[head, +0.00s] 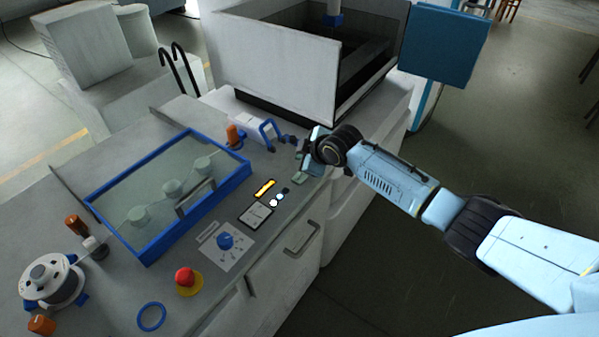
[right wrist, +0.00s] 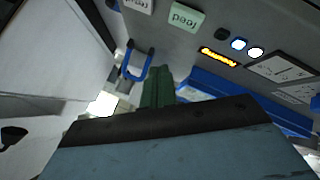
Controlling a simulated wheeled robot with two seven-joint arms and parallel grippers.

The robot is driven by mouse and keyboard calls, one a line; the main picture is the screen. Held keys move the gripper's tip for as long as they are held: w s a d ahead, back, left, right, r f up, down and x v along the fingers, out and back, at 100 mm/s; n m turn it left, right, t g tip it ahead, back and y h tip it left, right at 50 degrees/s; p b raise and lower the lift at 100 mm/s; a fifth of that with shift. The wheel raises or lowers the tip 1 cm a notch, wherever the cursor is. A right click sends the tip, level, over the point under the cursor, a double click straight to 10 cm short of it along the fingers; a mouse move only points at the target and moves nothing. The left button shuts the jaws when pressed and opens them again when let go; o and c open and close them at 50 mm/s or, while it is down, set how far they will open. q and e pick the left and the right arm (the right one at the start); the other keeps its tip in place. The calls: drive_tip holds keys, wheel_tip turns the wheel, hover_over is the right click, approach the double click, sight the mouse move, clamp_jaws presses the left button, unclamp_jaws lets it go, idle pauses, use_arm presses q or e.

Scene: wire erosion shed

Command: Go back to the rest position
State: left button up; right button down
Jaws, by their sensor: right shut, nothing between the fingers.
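My right arm comes in from the right in the head view, with its gripper (head: 301,151) above the back right part of the grey bench. The gripper is shut and empty. In the right wrist view its closed green fingers (right wrist: 158,92) point toward a blue handle (right wrist: 137,62), apart from each other as far as I can tell. The blue handle (head: 267,131) stands just left of the gripper in the head view. My left gripper is not in view.
A blue-framed glass cover (head: 148,258) lies on the bench (head: 120,310). A red button (head: 185,276), a blue knob (head: 225,241) and a drawer handle (head: 302,238) are nearer. A white-walled tank (head: 275,65) stands behind, with a blue panel (head: 443,45) at right. The floor at right is clear.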

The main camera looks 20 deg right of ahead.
drive_tip(key=shift+f, duration=0.1)
idle(0.5)
